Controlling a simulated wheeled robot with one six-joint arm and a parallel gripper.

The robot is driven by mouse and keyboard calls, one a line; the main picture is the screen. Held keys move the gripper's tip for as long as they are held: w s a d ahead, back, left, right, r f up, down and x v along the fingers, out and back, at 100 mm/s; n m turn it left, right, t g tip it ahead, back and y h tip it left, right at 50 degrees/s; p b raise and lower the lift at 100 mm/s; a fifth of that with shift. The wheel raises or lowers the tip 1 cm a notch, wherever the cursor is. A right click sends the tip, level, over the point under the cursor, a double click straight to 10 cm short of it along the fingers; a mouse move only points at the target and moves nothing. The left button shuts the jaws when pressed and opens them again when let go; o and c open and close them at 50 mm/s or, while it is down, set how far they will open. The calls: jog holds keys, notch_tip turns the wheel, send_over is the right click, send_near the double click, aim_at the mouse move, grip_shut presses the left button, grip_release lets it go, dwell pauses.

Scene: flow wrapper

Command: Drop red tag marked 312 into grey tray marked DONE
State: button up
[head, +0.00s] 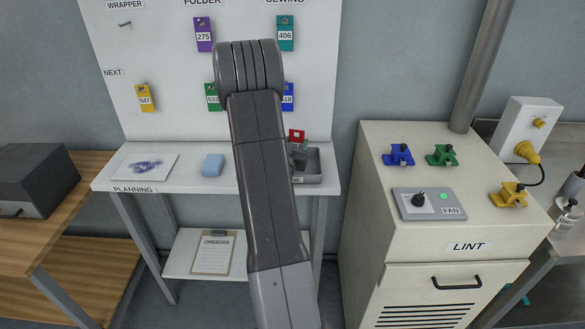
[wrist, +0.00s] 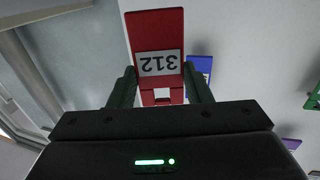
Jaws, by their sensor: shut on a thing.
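The red tag marked 312 (wrist: 158,35) is held between the two fingers of my gripper (wrist: 160,88) in the wrist view, its number upside down there. In the head view the red tag (head: 297,135) shows just right of my arm, over the grey tray (head: 313,181). My gripper (head: 299,150) is shut on the tag, partly hidden by my arm. The tray stands on the right end of the white table; my arm hides its left part, and only the end of its label shows. I cannot tell the exact height of the tag above the tray.
The white board behind carries a purple tag (head: 204,35), a teal tag (head: 285,34), a yellow tag (head: 145,98), a green tag (head: 212,97) and a blue tag (head: 288,97). A blue block (head: 213,165) lies on the white table (head: 195,184). The LINT cabinet (head: 380,220) stands right.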

jog(key=shift+f, duration=0.15)
jog(key=o, duration=1)
jog(key=shift+o, duration=0.2)
jog(key=b+v, duration=0.3)
jog(key=v, duration=1)
jog(key=shift+s+b, duration=0.4)
jog(key=shift+w+a, duration=0.1)
jog(key=p+x, duration=0.3)
jog(key=x, duration=0.9)
jog(key=shift+w+p, duration=0.4)
jog(key=r, duration=0.1)
jog(key=w+r+p, duration=0.1)
jog(key=r, duration=0.1)
jog(key=shift+d+r, duration=0.25)
jog(key=shift+r, duration=0.1)
